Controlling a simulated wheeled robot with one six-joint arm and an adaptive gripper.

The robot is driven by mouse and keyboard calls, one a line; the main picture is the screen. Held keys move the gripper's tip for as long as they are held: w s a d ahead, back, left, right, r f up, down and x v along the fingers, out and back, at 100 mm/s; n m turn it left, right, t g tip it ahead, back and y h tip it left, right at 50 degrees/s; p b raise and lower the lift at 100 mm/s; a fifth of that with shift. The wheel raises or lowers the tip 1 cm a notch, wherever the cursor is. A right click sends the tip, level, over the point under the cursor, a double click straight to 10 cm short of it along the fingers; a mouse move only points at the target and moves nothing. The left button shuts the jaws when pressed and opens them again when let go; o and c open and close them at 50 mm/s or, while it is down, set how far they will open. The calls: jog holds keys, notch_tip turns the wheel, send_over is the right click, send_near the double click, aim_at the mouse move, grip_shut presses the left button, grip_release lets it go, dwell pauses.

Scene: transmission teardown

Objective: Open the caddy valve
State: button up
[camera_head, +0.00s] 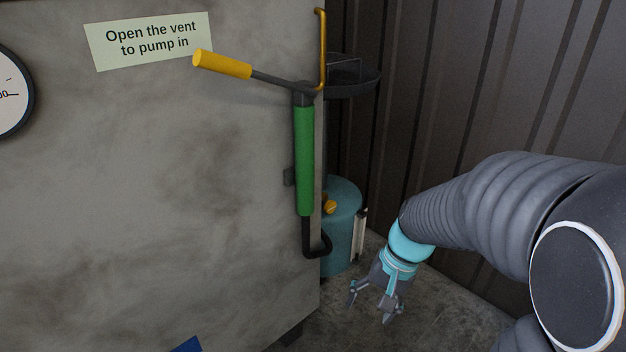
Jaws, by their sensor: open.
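A teal tank (344,205) stands on the floor behind the right edge of the grey housing, partly hidden by it. A small yellow-orange knob (329,205) shows at its left side, close to the green pump; it may be the caddy valve, but I cannot tell. My gripper (371,306) is open and empty, pointing down over the floor, to the right of and below the tank. It is apart from the tank and the knob.
A large grey housing (150,200) fills the left. A green pump (304,160) with a yellow handle (222,64) is on its right side, near a yellow bar (322,45). A dark round tray (352,82) sits above the tank. A corrugated wall (440,90) closes the back right.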

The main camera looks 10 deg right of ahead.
jog(key=w+a+f+m+y, duration=0.2)
jog(key=w+f+m+y, duration=0.4)
jog(key=w, duration=0.3)
jog(key=m+t+y, duration=0.1)
jog(key=m+t, duration=1.4)
jog(key=m, duration=0.3)
send_near(332, 207)
jog(key=p+x, duration=0.2)
jog(key=x, duration=0.8)
jog(key=shift+w+a, duration=0.2)
jog(key=shift+w, duration=0.1)
jog(key=c, duration=1.1)
